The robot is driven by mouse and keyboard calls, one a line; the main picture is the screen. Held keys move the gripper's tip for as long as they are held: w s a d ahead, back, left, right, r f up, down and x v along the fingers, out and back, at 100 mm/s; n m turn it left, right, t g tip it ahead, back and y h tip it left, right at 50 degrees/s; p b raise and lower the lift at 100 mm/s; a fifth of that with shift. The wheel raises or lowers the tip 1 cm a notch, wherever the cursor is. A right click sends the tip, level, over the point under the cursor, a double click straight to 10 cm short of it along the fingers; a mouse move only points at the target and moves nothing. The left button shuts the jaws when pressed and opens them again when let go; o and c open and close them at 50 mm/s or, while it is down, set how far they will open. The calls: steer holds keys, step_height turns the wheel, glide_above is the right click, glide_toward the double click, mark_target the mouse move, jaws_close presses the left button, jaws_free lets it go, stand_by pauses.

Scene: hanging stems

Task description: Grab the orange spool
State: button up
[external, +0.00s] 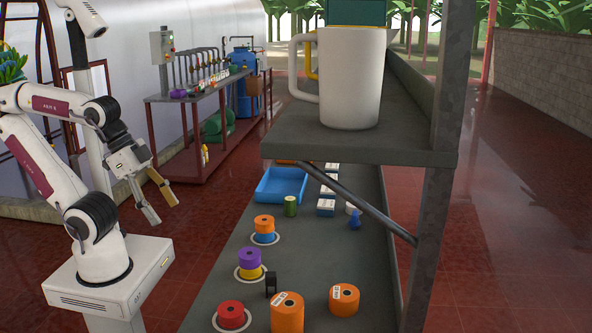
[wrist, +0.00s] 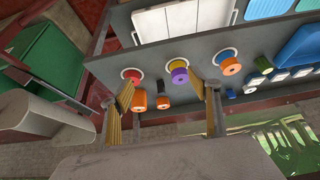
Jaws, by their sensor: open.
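The orange spool (external: 264,223) sits on top of a blue spool (external: 264,238) inside a white ring on the grey bench. It also shows in the wrist view (wrist: 231,66), up and right of my right finger. My gripper (external: 161,208) is open and empty, left of the bench and apart from everything. In the wrist view, its two fingers (wrist: 168,92) spread wide, with nothing between them touching.
A purple spool (external: 249,255) on a yellow one and a red spool (external: 230,313) stand nearer. Two labelled orange cylinders (external: 287,314) (external: 344,299) and a small black item (external: 271,284) are close by. A raised shelf (external: 350,145) with a white mug (external: 350,80) overhangs the bench.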

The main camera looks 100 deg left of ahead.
steer(key=w+a+m+t+y, duration=0.35)
steer(key=w+a+t, duration=0.25)
steer(key=w+a, duration=1.95)
steer(key=m+t+h, duration=0.1)
steer(key=t+h, duration=0.4)
steer(key=h, duration=0.5)
glide_toward(265, 224)
steer(key=w+a, duration=0.2)
steer(key=a, duration=0.1)
steer(key=shift+a+r, duration=0.1)
steer(key=shift+r, duration=0.1)
steer(key=shift+s+d+f+g, duration=0.2)
steer(key=shift+s+d+g, duration=0.05)
steer(key=shift+d+g, duration=0.1)
steer(key=shift+w, duration=0.1)
steer(key=shift+x, duration=1.25)
